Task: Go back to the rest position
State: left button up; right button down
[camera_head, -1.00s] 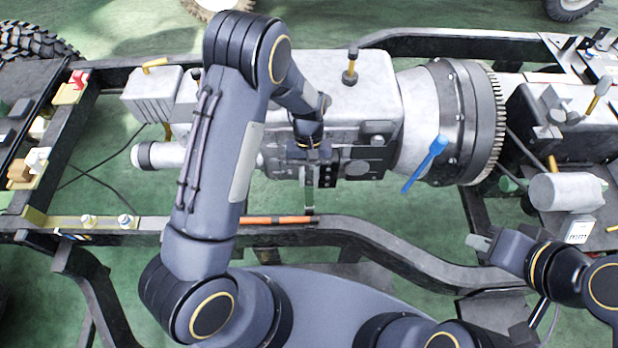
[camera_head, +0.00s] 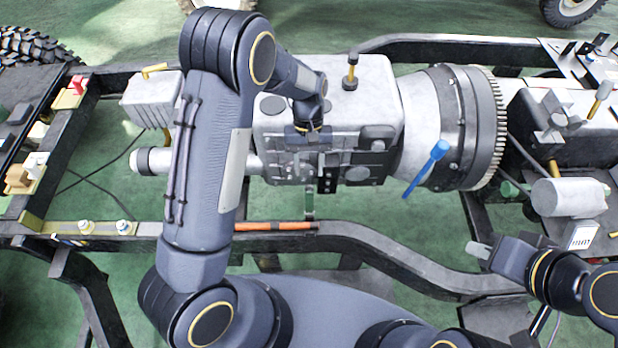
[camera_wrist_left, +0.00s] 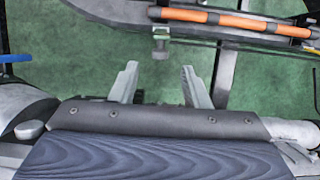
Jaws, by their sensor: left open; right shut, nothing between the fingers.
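My left arm reaches in from the left over the grey engine and gearbox block. My left gripper (camera_head: 310,168) hangs in front of the gearbox face in the head view, its fingers hard to pick out there. In the left wrist view its two pale fingers (camera_wrist_left: 162,85) stand apart with nothing between them, above the green floor. My right gripper (camera_head: 479,248) is shut and empty at the lower right, over the near chassis rail.
The gearbox (camera_head: 350,95) lies close behind my left gripper. A blue-handled tool (camera_head: 425,168) leans at the bell housing (camera_head: 455,125). An orange cable (camera_head: 275,226) runs along the near chassis rail (camera_head: 390,255).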

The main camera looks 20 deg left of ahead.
pick_arm(q)
jog(key=shift+v, duration=1.2)
